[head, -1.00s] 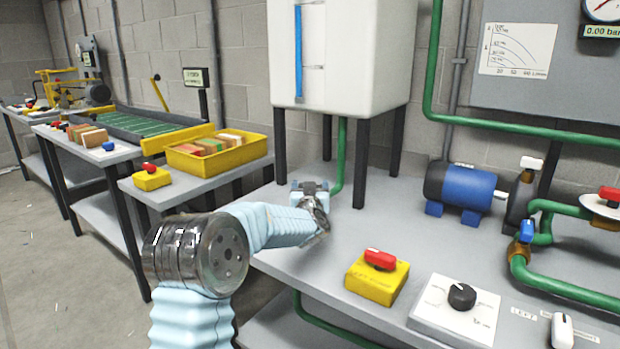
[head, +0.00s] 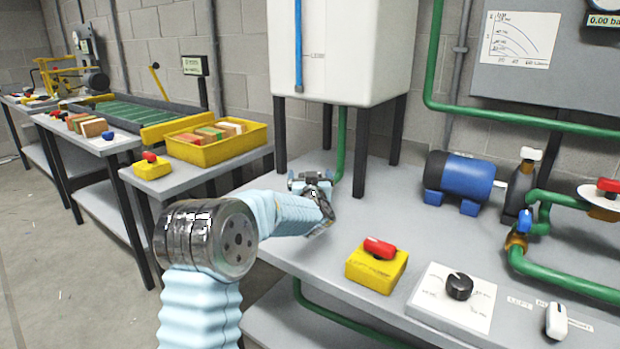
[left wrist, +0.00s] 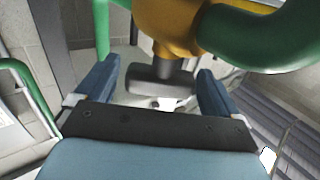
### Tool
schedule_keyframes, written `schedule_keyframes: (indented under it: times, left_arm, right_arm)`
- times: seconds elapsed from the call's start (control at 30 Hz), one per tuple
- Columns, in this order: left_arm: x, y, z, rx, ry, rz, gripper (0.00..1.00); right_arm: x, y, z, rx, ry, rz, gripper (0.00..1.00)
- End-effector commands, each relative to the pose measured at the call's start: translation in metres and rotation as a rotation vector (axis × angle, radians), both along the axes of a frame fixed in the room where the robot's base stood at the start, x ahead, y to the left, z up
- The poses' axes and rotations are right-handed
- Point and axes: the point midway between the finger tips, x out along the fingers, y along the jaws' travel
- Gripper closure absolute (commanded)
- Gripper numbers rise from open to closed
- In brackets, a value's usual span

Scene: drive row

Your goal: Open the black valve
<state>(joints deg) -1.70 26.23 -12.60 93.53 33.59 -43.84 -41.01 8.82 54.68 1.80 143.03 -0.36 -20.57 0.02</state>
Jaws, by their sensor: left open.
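The black valve handle (left wrist: 158,84) shows in the left wrist view as a dark bar on a stem below a brass valve body (left wrist: 170,22), joined to a green pipe (left wrist: 262,38). My left gripper (left wrist: 153,88) is open, with one blue finger on each side of the handle. I see gaps between the fingers and the bar; whether the bar is deep between them I cannot tell. In the head view the left gripper (head: 311,180) is near the green pipe under the white tank, and I cannot make out the valve there. My right gripper is not in view.
The white tank (head: 340,50) stands on dark legs above the bench (head: 350,220). A yellow box with a red switch (head: 376,268), a panel with a black knob (head: 459,286) and a blue motor (head: 460,178) are to the right. A blue-handled valve (head: 524,222) sits on green pipes.

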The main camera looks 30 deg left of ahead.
Motion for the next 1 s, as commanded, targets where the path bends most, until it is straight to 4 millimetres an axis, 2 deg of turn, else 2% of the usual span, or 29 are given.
schedule_keyframes:
  times: [0.17,0.27,0.6,0.7,0.83,1.0]
  left_arm:
    - [-0.004,-0.004,0.000,0.000,0.000,-0.002,0.04]
    - [-0.017,-0.012,-0.001,0.000,0.000,-0.002,0.04]
    - [-0.085,-0.056,-0.001,-0.002,-0.001,-0.002,0.04]
    - [-0.100,-0.066,-0.001,-0.001,-0.001,-0.002,0.04]
    - [-0.111,-0.073,0.000,-0.001,-0.001,-0.001,0.04]
    - [-0.116,-0.076,0.000,0.000,0.000,0.000,0.04]
  right_arm:
    - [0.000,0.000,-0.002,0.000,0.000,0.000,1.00]
    - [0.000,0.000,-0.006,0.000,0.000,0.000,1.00]
    - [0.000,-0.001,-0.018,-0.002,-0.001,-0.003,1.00]
    - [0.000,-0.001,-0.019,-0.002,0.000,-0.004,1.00]
    - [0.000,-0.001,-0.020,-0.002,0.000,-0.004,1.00]
    - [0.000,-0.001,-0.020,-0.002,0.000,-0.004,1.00]
